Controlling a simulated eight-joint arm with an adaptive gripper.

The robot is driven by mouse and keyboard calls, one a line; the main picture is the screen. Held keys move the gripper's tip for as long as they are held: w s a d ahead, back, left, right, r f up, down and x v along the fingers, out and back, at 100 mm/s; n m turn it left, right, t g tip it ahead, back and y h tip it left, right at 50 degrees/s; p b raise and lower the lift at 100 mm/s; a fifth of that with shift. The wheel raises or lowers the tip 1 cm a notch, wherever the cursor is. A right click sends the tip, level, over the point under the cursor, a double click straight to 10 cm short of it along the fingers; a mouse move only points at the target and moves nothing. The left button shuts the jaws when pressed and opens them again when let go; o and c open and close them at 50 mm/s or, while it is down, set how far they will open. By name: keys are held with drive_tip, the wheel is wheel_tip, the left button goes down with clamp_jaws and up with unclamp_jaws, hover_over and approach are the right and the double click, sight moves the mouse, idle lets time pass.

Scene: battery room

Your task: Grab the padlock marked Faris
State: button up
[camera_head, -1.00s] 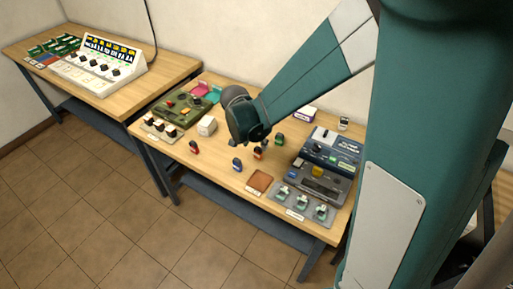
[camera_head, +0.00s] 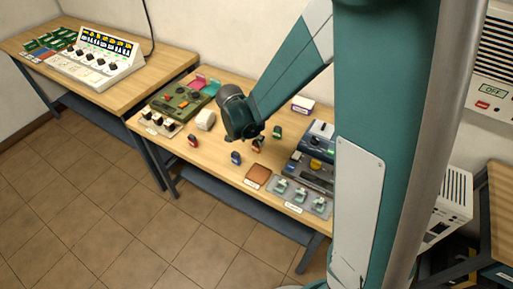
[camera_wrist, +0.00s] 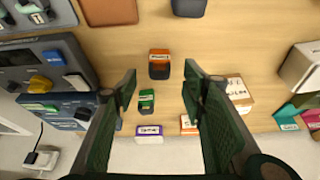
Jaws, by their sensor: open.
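Several small padlocks stand on the wooden table. In the head view they are a red one (camera_head: 193,140), a blue one (camera_head: 236,158), an orange one (camera_head: 257,146) partly hidden by my wrist, and a green one (camera_head: 277,132). In the wrist view the orange padlock (camera_wrist: 159,68) with a dark body and the green padlock (camera_wrist: 147,101) lie between the open fingers of my gripper (camera_wrist: 160,86), apart from them. A dark blue padlock (camera_wrist: 188,7) is cut by the top edge. The labels are too small to read, so I cannot tell which says Faris.
A brown leather pad (camera_head: 258,175), a tray of green-white parts (camera_head: 300,197) and blue devices (camera_head: 316,150) stand at the right. A green box (camera_head: 182,100) and a white block (camera_head: 205,119) stand at the left. A purple-white box (camera_wrist: 149,134) lies near the far edge.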

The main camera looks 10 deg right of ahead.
sight(256, 142)
drive_tip(key=shift+w+d+f, duration=0.1)
drive_tip(key=shift+d+f, duration=0.05)
drive_tip(key=shift+f, duration=0.3)
drive_tip(key=shift+f, duration=0.1)
drive_tip(key=shift+b+x, duration=0.6)
drive_tip(key=shift+x, duration=1.95)
drive_tip(key=c, duration=1)
